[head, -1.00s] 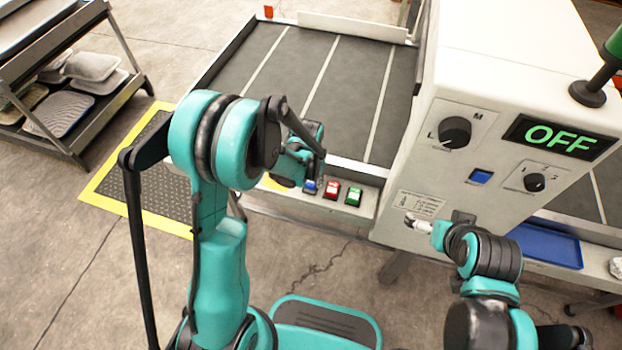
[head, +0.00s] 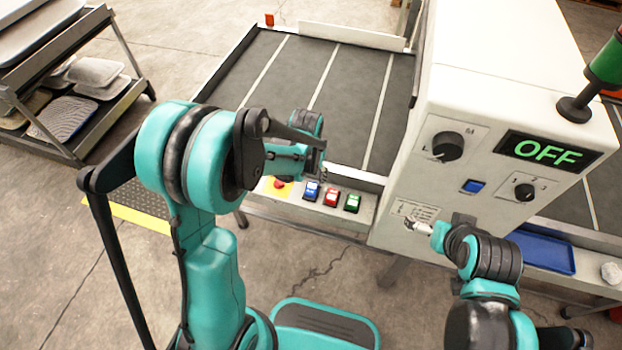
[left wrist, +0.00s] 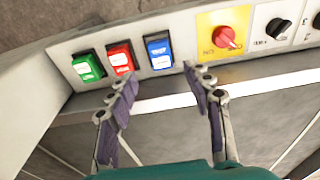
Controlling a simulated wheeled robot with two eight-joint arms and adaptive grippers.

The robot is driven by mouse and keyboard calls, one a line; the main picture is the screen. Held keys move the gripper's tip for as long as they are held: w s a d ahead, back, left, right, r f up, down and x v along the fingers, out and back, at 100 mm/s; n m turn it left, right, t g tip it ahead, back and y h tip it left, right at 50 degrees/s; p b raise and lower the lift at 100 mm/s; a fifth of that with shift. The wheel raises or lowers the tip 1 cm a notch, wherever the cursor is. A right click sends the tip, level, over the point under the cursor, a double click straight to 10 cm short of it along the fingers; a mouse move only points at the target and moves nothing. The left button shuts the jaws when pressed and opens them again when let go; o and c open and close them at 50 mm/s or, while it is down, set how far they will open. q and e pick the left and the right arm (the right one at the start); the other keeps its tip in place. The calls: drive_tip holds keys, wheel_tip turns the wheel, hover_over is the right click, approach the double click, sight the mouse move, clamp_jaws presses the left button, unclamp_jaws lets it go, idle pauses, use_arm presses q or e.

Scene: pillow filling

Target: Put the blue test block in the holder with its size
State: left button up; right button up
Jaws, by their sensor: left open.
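I see no loose blue test block and no sized holder in either view. The blue things are a push button (head: 312,190) on the front panel, a square button (head: 473,186) on the white cabinet and a tray (head: 545,249) at the right. My left gripper (head: 322,175) hangs above the front panel; the left wrist view shows it open and empty (left wrist: 160,82), its fingertips just short of the blue push button (left wrist: 159,51). My right gripper (head: 418,226) is by the cabinet's lower front; its fingers are too small to judge.
Red (head: 331,198) and green (head: 352,203) buttons and a red knob on yellow (head: 278,185) flank the blue button. The white cabinet (head: 500,80), its display reading OFF, stands right of the dark conveyor (head: 290,80). A rack (head: 110,90) is at upper left.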

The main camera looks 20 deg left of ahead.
use_arm(q)
drive_tip(key=s+a+r+t, duration=0.1)
drive_tip(key=s+r+t, duration=0.2)
drive_tip(key=s+r, duration=0.5)
drive_tip(key=s+a+r+t+p, duration=0.1)
drive_tip(key=s+r+t, duration=0.1)
drive_tip(key=s+r, duration=0.5)
drive_tip(key=shift+s+a+r+t, duration=0.35)
drive_tip(key=shift+s+r+t, duration=0.05)
drive_tip(key=shift+r, duration=0.85)
